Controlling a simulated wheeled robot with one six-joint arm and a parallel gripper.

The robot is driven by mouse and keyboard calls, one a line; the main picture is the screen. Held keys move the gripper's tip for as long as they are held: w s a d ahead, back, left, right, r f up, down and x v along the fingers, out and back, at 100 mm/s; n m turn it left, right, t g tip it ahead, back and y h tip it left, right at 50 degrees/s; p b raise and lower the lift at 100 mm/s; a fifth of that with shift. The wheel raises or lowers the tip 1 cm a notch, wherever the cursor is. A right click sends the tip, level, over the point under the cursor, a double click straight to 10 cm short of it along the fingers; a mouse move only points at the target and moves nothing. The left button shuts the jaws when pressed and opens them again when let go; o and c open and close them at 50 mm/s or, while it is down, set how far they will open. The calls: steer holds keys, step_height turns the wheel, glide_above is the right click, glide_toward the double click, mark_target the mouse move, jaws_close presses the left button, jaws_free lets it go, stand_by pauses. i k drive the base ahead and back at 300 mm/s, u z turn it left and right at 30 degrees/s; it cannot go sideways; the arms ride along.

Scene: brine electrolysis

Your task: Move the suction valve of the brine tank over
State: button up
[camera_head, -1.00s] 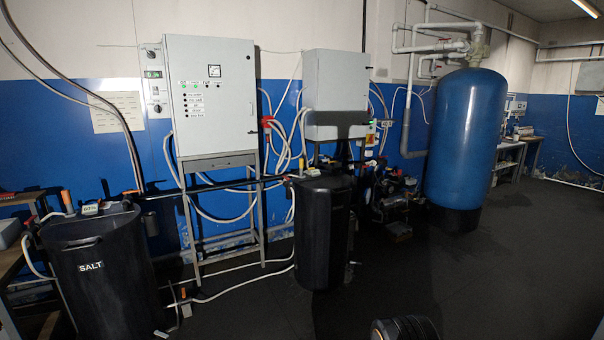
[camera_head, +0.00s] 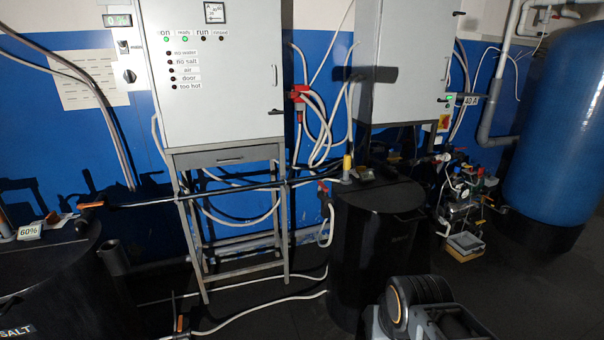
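A black tank (camera_head: 50,285) marked SALT stands at the lower left, cut by the picture's edge. A small orange handle (camera_head: 52,217) is on its top, beside a tag reading 60%. Another orange handle (camera_head: 89,205) lies nearly level at the left end of a dark pipe (camera_head: 230,190). A second black tank (camera_head: 365,255) stands right of centre; its label is too dim to read. An orange-red handle (camera_head: 323,188) hangs on a pale hose to its left. I cannot tell which handle is the suction valve. My arm shows at the bottom right, but no fingertips are visible.
A grey cabinet (camera_head: 215,85) with lamps stands on a metal frame, with another cabinet (camera_head: 405,60) to its right. A pump set (camera_head: 465,195) and a blue vessel (camera_head: 555,130) are at the right. Pale hoses (camera_head: 265,310) cross the floor.

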mark_target(326, 189)
steer(key=u, duration=0.3)
steer(key=i, duration=0.85)
steer(key=u, duration=0.55)
steer(key=i, duration=0.8)
steer(key=z, duration=0.65)
steer(key=i, duration=0.6)
steer(key=z, duration=0.45)
